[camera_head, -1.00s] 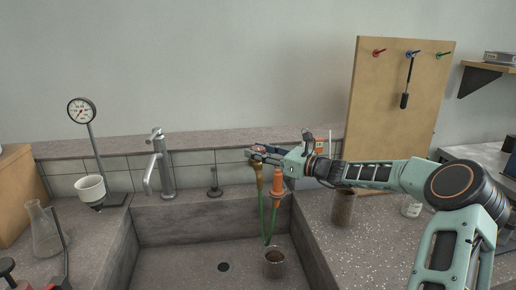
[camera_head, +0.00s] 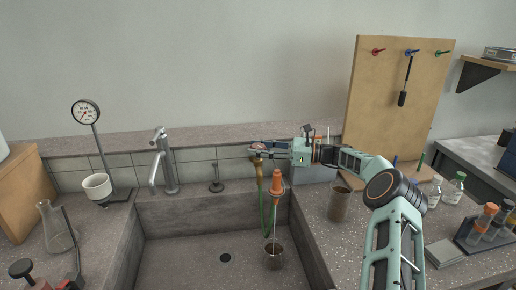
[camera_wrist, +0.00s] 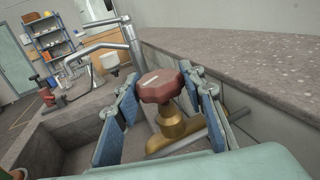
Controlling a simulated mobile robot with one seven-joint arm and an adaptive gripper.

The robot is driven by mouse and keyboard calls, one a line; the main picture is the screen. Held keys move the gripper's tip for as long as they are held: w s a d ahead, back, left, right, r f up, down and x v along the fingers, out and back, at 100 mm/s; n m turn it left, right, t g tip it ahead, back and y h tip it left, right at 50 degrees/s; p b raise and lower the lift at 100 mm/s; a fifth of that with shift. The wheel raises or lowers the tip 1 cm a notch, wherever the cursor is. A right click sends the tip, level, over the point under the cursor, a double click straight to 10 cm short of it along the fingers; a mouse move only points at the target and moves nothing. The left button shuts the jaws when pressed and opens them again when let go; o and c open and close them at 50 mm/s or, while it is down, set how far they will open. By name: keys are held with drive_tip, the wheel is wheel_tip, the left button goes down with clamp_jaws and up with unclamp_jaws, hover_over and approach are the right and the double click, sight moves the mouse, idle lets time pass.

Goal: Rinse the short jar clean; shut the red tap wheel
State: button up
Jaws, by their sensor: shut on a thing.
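The red tap wheel (camera_wrist: 160,86) tops a brass valve (camera_wrist: 173,122) at the sink's back right. My gripper (camera_head: 254,149) is closed around the wheel, with one blue-padded finger on each side in the wrist view. In the head view the wheel (camera_head: 258,146) is partly covered by the fingers. A short jar (camera_head: 274,259) stands upright in the sink, dark brown inside. A thin pale stream falls into it from below the orange nozzle (camera_head: 276,186), which hangs near a green hose (camera_head: 266,215).
A taller brownish jar (camera_head: 340,204) stands on the right counter, near bottles and a tube rack (camera_head: 482,229). A grey faucet (camera_head: 163,165) stands behind the sink (camera_head: 190,255). The sink's left floor is clear.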

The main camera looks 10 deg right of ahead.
drive_tip(key=shift+n+g, duration=0.3)
drive_tip(key=shift+g, duration=0.3)
drive_tip(key=o, duration=1.2)
drive_tip(key=shift+c, duration=0.2)
drive_tip(key=v, duration=0.7)
drive_tip(key=shift+d, duration=0.25)
drive_tip(key=shift+s+f, duration=0.1)
